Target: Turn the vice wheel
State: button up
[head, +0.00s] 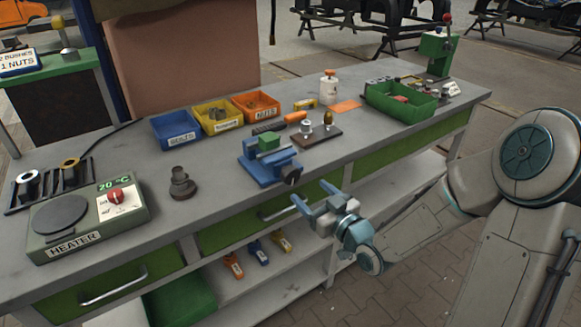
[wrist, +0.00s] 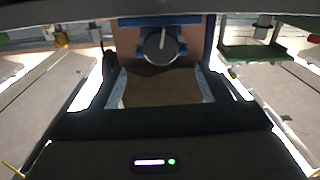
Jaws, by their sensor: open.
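The blue vice (head: 262,170) stands near the front edge of the workbench, with a green block (head: 269,142) at its top. Its dark round wheel (head: 292,176) faces the front of the bench. In the wrist view the wheel (wrist: 160,46) shows at the top centre as a dark disc with a pale bar, below a blue part of the vice. My gripper (head: 311,194) is open and empty, just in front of the bench. Its two blue fingers point toward the wheel and appear apart from it; the exact gap cannot be told.
The heater (head: 90,222) and a dark stepped part (head: 182,184) stand left of the vice. Blue, yellow and orange bins (head: 256,104) are behind it. A brown block with fittings (head: 318,137) and a green tray (head: 400,101) are right. A drawer handle (head: 279,214) sits below.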

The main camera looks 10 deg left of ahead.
aim_at(293, 177)
jog(key=x, duration=1)
jog(key=shift+s+p, duration=0.1)
jog(key=shift+p, duration=0.2)
jog(key=c, duration=1)
